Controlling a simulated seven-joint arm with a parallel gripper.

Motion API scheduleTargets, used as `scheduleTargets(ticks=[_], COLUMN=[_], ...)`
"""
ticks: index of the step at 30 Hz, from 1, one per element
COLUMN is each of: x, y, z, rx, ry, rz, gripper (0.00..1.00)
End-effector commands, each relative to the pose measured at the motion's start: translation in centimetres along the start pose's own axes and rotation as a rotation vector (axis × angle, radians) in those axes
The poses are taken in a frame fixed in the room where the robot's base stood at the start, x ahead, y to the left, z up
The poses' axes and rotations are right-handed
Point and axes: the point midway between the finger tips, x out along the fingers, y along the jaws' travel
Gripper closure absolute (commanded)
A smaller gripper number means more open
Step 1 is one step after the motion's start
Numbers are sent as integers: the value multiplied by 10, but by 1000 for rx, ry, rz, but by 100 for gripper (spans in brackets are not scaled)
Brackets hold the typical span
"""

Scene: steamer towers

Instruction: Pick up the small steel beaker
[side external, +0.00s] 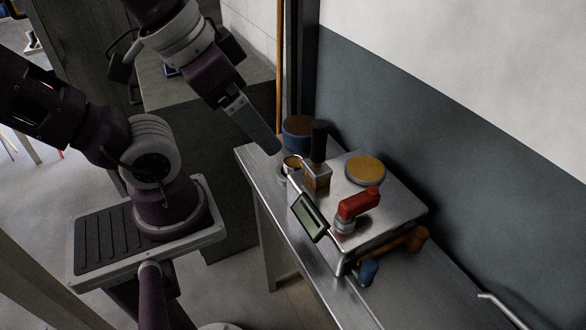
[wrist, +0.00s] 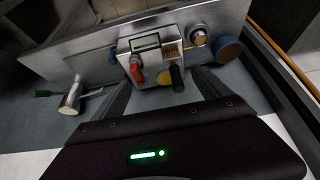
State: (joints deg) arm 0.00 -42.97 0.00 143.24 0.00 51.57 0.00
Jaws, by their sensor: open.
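The small steel beaker (side external: 292,167) stands on the metal bench beside the far left corner of the scale, with brownish contents inside its rim. In the wrist view the beaker (wrist: 198,37) is right of the scale, beyond the right finger. My gripper (side external: 272,148) is above and to the left of the beaker in the side view, apart from it. In the wrist view the two fingers of my gripper (wrist: 163,78) are spread with nothing held between them. The side view shows them overlapping as one flat plate.
The scale (side external: 395,205) carries a black-handled block (side external: 317,178), a yellow-topped dish (side external: 366,169) and a red-handled item (side external: 357,205). A blue tub (side external: 300,132) stands close behind the beaker. A steel pitcher (wrist: 71,102) lies left. A wall borders the bench.

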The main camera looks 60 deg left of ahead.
Motion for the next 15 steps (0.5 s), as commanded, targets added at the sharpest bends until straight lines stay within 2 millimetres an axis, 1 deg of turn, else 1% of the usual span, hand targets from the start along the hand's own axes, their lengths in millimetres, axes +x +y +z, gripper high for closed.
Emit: scheduleTargets(ticks=[1, 2, 11, 13, 15], x=[0, 0, -2, -14, -36], y=[0, 0, 0, 0, 0], z=[0, 0, -2, -9, -21], rx=[0, 0, 0, 0, 0], ry=[0, 0, 2, 6, 9], rz=[0, 0, 0, 0, 0], gripper=[26, 28, 28, 28, 28])
